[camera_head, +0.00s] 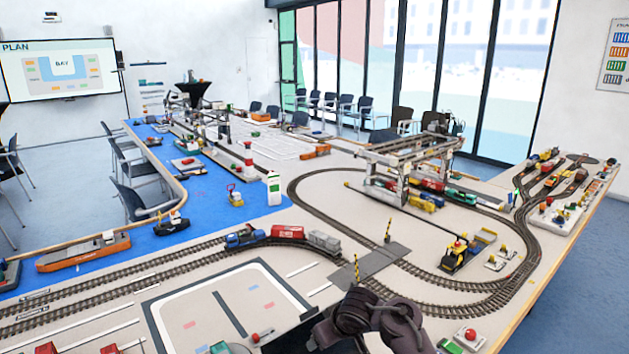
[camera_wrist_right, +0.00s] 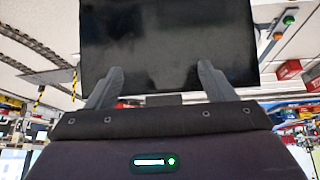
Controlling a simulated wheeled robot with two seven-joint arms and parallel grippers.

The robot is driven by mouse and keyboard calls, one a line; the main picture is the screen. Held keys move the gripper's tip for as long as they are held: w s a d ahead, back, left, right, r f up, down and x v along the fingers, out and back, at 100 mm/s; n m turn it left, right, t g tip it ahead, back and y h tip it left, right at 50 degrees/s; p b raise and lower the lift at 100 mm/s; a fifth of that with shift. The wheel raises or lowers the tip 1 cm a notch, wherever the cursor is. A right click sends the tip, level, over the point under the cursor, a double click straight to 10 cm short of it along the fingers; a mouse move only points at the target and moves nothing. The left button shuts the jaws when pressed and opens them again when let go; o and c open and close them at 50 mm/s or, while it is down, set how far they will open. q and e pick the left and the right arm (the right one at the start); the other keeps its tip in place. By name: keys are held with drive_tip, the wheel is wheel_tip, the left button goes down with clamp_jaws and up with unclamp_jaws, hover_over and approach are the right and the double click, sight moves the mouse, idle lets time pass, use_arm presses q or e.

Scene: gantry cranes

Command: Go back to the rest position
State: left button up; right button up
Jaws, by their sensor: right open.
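My right gripper (camera_wrist_right: 160,82) shows in the right wrist view with its two grey fingers spread apart and nothing between the tips. A large dark, glossy panel (camera_wrist_right: 165,35) fills the view beyond the fingers; I cannot tell what it is or how far away it lies. In the head view a dark arm part of mine shows at the bottom, right of the middle, over the table's near edge; no fingers can be made out there. My left gripper is in neither view.
A model port table (camera_head: 300,190) fills the head view. A gantry crane (camera_head: 405,165) spans tracks at the right. A blue and red train (camera_head: 285,232) stands on the near track. A striped post (camera_head: 356,268) and a red button (camera_head: 470,334) are near my arm. Blue floor lies right.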

drive_tip(key=s+d+f+m+h, duration=0.1)
drive_tip(key=s+d+f, duration=0.25)
drive_tip(key=s, duration=0.35)
drive_tip(key=s+d+f+m+h, duration=0.1)
drive_tip(key=s+d+f, duration=0.1)
drive_tip(key=s+d, duration=0.35)
drive_tip(key=s+d+r+m+g, duration=0.1)
drive_tip(key=s+d+r, duration=0.15)
drive_tip(key=s, duration=0.75)
drive_tip(key=s+d+r+m+g, duration=0.1)
drive_tip(key=s+d, duration=0.3)
drive_tip(key=s, duration=0.7)
wheel_tip(320, 180, down, 32)
drive_tip(key=s+g+b, duration=0.1)
drive_tip(key=s+b, duration=0.1)
drive_tip(key=s+d+f+b, duration=0.1)
drive_tip(key=s+d+f, duration=0.1)
drive_tip(key=s+f, duration=0.7)
drive_tip(key=s+d+f+g+h+b, duration=0.1)
drive_tip(key=s+d+f, duration=0.1)
drive_tip(key=s+f, duration=0.8)
drive_tip(key=shift+s+f, duration=0.15)
drive_tip(key=shift+f, duration=0.15)
